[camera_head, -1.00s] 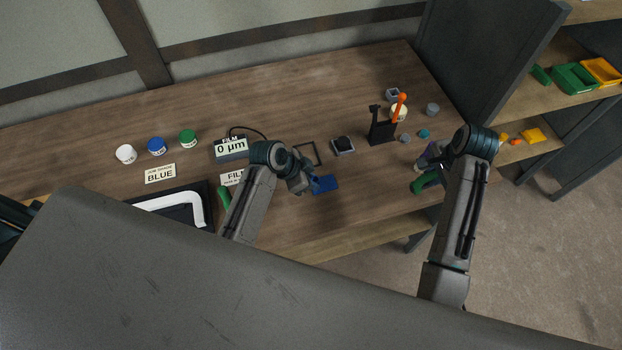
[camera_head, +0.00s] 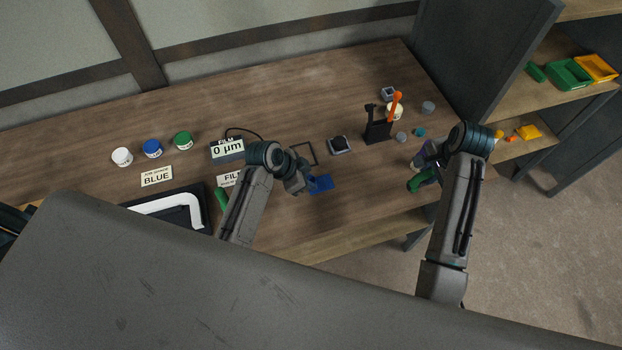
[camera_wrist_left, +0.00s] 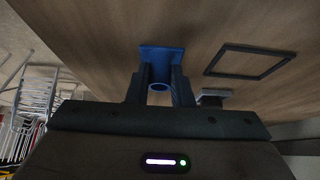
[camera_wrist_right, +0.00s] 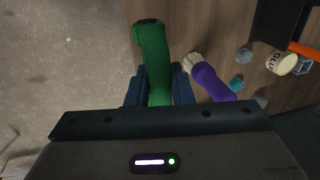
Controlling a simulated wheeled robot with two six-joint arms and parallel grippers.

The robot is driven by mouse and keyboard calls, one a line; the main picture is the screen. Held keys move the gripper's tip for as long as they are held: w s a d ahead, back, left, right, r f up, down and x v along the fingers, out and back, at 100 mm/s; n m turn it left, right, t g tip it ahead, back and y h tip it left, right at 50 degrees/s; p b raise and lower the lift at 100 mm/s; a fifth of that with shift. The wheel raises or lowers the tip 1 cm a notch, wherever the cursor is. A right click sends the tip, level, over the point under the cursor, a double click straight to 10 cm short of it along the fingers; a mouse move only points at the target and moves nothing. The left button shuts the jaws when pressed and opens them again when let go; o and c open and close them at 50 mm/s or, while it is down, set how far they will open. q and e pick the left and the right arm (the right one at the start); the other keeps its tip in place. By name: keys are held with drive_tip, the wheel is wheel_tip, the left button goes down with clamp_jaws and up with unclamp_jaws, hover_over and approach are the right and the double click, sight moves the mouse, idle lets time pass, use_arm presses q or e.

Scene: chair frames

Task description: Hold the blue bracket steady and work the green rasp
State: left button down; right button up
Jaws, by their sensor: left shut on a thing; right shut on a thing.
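The blue bracket (camera_head: 321,183) is in my left gripper (camera_head: 304,185), above the front of the table. In the left wrist view the bracket (camera_wrist_left: 162,54) sticks out past the closed fingers, with a round blue end between them. My right gripper (camera_wrist_right: 158,82) is shut on a green tool, taken as the green rasp (camera_wrist_right: 151,52), with a dark far end. In the head view the green rasp (camera_head: 418,182) is near the table's front right edge, well apart from the bracket. My right arm partly hides it.
A purple-handled brush (camera_wrist_right: 212,82) lies close beside the rasp. A dark square frame (camera_head: 304,153) and a small black-topped block (camera_head: 340,145) lie behind the bracket. Paint jars, signs and a gauge are at left.

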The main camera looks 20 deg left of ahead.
use_arm(q)
drive_tip(key=c, duration=1.2)
unclamp_jaws()
drive_tip(key=v, duration=1.2)
